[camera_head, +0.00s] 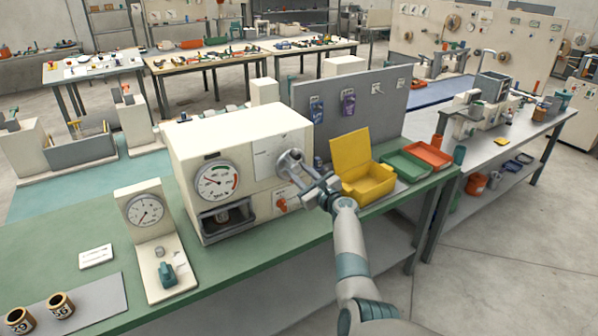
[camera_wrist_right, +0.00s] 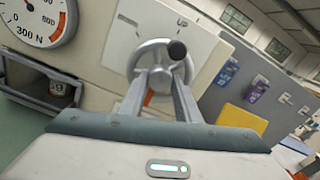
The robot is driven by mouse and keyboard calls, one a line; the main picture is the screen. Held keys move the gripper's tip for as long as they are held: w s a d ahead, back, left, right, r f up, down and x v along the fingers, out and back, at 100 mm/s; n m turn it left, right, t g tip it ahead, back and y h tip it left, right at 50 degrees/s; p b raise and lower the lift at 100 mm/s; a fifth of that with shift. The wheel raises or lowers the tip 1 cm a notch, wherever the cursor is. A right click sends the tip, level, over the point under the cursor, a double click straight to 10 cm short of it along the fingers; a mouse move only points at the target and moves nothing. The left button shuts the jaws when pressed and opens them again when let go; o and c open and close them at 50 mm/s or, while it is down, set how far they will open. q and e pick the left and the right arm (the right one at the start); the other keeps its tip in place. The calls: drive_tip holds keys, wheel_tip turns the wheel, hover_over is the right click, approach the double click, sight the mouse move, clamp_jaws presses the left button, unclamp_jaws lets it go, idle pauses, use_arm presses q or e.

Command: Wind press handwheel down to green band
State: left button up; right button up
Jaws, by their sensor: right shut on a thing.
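A cream press (camera_head: 240,140) stands on the green bench. Its round white gauge (camera_head: 218,181) has coloured bands toward the upper right; the needle is too small to read surely. The gauge is cut off in the wrist view (camera_wrist_right: 35,20). The grey handwheel (camera_head: 291,163) is on the press's front, right of the gauge. In the wrist view, the handwheel (camera_wrist_right: 150,52) shows its dark knob (camera_wrist_right: 178,50) at upper right. My right gripper (camera_head: 304,182) is shut on the handwheel, its fingers reaching the wheel's lower middle. My left gripper is not in view.
An open yellow box (camera_head: 368,183) stands close right of my right gripper, with green (camera_head: 405,165) and red (camera_head: 428,154) trays beyond. A red switch (camera_head: 281,204) sits below the handwheel. A second gauge stand (camera_head: 150,240) is at left.

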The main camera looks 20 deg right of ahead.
drive_tip(key=shift+f, duration=0.15)
drive_tip(key=o, duration=1)
drive_tip(key=shift+o, duration=0.2)
drive_tip(key=shift+s, duration=0.1)
drive_tip(key=shift+s+d, duration=0.25)
drive_tip(key=shift+s, duration=0.45)
drive_tip(key=b+v, duration=0.2)
drive_tip(key=v, duration=1.3)
drive_tip(key=shift+s, duration=0.4)
drive_tip(key=shift+d, duration=0.1)
